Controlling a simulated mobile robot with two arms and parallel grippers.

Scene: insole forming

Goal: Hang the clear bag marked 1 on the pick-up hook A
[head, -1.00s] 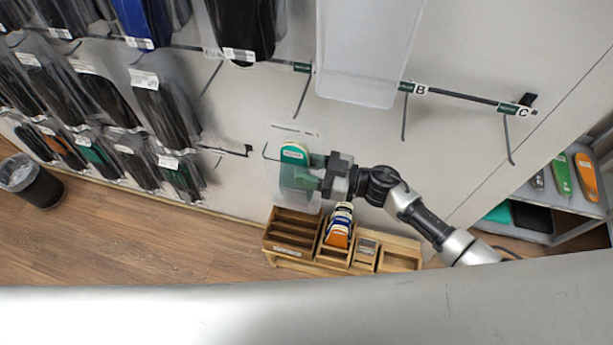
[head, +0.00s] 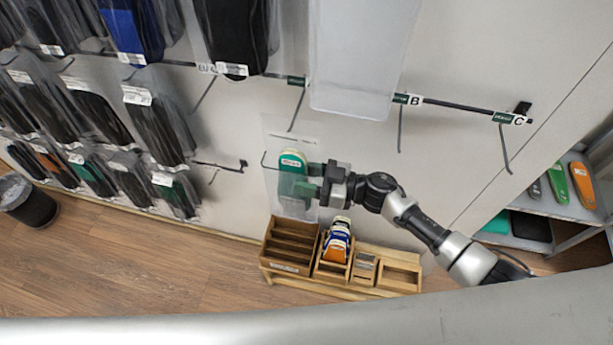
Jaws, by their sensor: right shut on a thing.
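My right gripper (head: 312,180) is shut on a clear bag (head: 276,190) with a teal insole (head: 292,162) inside. It holds the bag upright in front of the wall, above the wooden organizer. A mark 1 on the bag cannot be read. A thin hook shows at the bag's left side. The pick-up rail (head: 455,105) above has several thin hooks; tags B (head: 415,100) and C (head: 520,119) are readable. No tag A is readable; a leftmost green tag (head: 297,81) sits beside a large clear sheet or bag. My left gripper is out of view.
The wooden organizer (head: 284,267) with insoles and small items stands below the gripper. Packed black and blue bags (head: 132,25) hang on the left. A grey shelf (head: 562,205) with insoles is at right. A bin (head: 28,205) stands on the floor at left.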

